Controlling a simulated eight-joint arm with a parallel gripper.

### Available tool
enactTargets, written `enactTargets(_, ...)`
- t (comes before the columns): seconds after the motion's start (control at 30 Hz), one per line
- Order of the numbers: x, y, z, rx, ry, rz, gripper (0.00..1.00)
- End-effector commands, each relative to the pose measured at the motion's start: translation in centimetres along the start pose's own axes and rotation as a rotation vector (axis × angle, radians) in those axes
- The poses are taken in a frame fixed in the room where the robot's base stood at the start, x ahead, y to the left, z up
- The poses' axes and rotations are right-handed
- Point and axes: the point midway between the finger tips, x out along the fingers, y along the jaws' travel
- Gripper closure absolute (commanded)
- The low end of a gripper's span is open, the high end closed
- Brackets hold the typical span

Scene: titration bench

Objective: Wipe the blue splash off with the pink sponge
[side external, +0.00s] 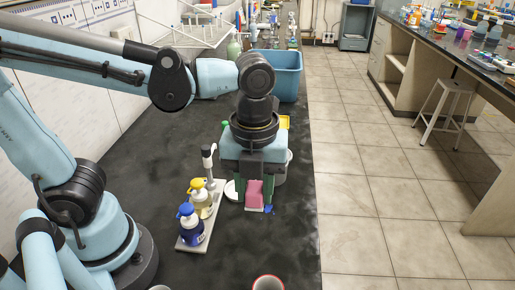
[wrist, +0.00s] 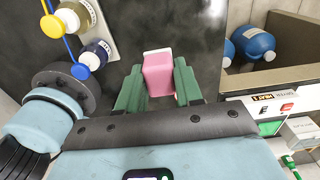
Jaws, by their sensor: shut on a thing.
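The pink sponge (side external: 253,194) is between the green fingers of my gripper (side external: 255,189), which is shut on it. The sponge has a pale lower edge, close to the dark bench top; I cannot tell if it touches. A small blue splash (side external: 269,209) shows on the bench just right of the sponge's lower edge in the side view. Part of it may be hidden behind the sponge and finger. In the wrist view the sponge (wrist: 158,76) sits upright between both fingers of my gripper (wrist: 159,71), and no splash can be made out.
A pale tray (side external: 191,243) left of my gripper holds a blue-capped bottle (side external: 190,228) and a yellow-capped bottle (side external: 201,200). A white round dish (side external: 231,190) is partly hidden behind my gripper. A reddish-rimmed cup (side external: 268,283) stands at the front. A blue bin (side external: 287,78) stands farther back.

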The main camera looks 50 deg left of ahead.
Motion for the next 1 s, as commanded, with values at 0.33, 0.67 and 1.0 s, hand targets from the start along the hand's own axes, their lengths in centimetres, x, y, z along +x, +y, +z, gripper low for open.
enactTargets(0.33, 4.1, -1.9, 5.8, -0.002, -0.001, 0.0, 0.97)
enactTargets(0.67, 5.8, -2.1, 6.8, 0.001, -0.001, 0.0, 0.97)
enactTargets(1.0, 9.0, -2.1, 6.8, 0.001, -0.001, 0.0, 0.97)
